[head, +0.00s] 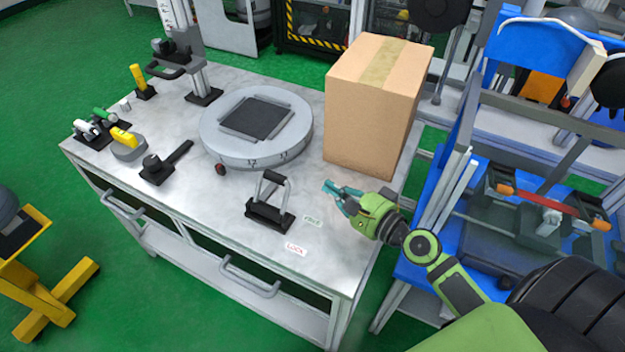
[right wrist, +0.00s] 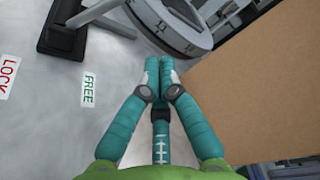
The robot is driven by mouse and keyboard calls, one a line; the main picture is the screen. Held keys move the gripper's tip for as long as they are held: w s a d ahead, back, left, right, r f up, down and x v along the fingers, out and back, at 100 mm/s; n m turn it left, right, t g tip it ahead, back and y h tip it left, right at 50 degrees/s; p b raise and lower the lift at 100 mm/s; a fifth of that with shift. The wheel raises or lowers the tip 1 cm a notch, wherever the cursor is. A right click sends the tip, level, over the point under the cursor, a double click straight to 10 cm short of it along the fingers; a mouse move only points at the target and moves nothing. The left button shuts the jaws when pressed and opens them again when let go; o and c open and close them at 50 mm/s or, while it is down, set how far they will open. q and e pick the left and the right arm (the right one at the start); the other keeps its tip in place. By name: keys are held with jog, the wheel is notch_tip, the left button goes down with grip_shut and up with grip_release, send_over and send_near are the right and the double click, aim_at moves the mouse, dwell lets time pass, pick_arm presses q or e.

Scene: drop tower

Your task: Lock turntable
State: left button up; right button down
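The round grey turntable (head: 256,128) with a dark square plate on top sits mid-table. In front of it stands a U-shaped lever (head: 274,178) with a black grip on a black base (head: 268,215); it looks roughly upright. The right wrist view shows the base (right wrist: 62,40) and part of the turntable's rim (right wrist: 178,32). A green FREE label (head: 312,221) and a red LOCK label (head: 296,249) lie right of the lever. My right gripper (head: 330,187) is right of the lever, apart from it; its fingertips (right wrist: 160,68) are together, with nothing between them. My left gripper is out of view.
A tall cardboard box (head: 372,110) stands close behind my right gripper. A black tool (head: 165,163) and other hand tools lie at left. The table's front right corner is clear.

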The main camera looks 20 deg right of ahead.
jog(key=p+x, duration=0.1)
jog(key=x, duration=0.8)
jog(key=shift+w+a+r, duration=0.1)
jog(key=shift+w, duration=0.1)
jog(key=s+a+p, duration=0.1)
jog(key=a+r+p, duration=0.1)
jog(key=shift+s+a+r+p, duration=0.1)
jog(key=shift+s+a+p, duration=0.05)
jog(key=shift+s+p, duration=0.2)
jog(key=shift+s+a+r, duration=0.1)
jog(key=shift+s+a, duration=0.1)
jog(key=shift+s, duration=0.05)
jog(key=shift+a, duration=0.15)
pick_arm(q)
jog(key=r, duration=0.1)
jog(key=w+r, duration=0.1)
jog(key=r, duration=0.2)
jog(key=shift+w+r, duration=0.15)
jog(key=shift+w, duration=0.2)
pick_arm(e)
jog(key=shift+s, duration=0.1)
